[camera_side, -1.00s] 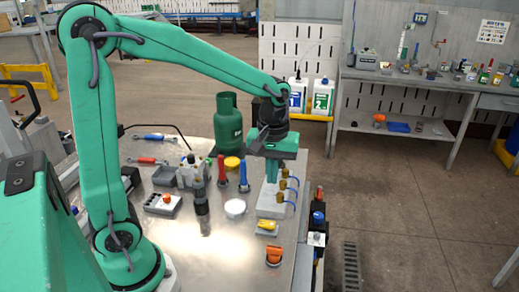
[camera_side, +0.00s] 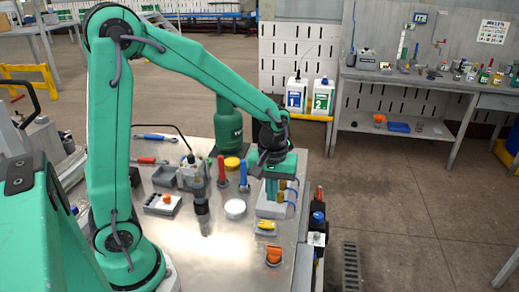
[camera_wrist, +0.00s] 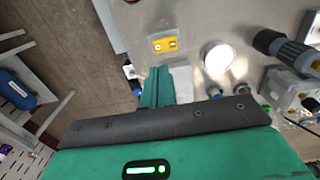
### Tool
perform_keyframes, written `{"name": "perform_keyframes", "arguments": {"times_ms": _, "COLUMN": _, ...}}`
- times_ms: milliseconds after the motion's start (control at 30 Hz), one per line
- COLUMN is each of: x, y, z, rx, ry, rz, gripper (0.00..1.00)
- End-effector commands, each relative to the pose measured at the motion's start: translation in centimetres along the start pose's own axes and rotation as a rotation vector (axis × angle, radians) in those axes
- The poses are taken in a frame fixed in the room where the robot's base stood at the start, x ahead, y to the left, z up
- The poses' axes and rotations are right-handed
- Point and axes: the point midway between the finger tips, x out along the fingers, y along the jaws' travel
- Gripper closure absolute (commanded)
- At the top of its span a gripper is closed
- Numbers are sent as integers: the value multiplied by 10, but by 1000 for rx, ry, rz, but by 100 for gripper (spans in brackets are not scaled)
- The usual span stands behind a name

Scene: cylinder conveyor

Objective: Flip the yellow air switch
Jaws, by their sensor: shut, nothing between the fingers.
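The yellow air switch (camera_side: 266,223) sits on a small light base on the metal table, near its right edge. My gripper (camera_side: 271,198) points down behind the switch in the side view, over a pale grey block (camera_side: 266,209) with brass fittings. In the wrist view my green fingers (camera_wrist: 156,72) are together and empty, apart from the switch. Part of the grey block is hidden behind my fingers.
An orange part (camera_side: 274,256) lies in front of the switch. The table's front middle is clear.

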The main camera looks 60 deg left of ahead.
Motion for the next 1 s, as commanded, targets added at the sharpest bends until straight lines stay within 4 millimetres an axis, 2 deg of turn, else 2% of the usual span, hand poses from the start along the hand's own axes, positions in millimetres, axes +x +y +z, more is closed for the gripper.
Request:
{"name": "perform_keyframes", "arguments": {"times_ms": 300, "x": 49, "y": -1, "z": 1, "rx": 0, "ry": -4, "rz": -4, "gripper": 100}}
{"name": "perform_keyframes", "arguments": {"times_ms": 500, "x": 70, "y": 0, "z": 1, "rx": 0, "ry": -2, "rz": -2, "gripper": 100}}
{"name": "perform_keyframes", "arguments": {"times_ms": 700, "x": 81, "y": 0, "z": 0, "rx": 0, "ry": -1, "rz": -1, "gripper": 100}}
{"name": "perform_keyframes", "arguments": {"times_ms": 1000, "x": 84, "y": 0, "z": 0, "rx": 0, "ry": 0, "rz": 0, "gripper": 100}}
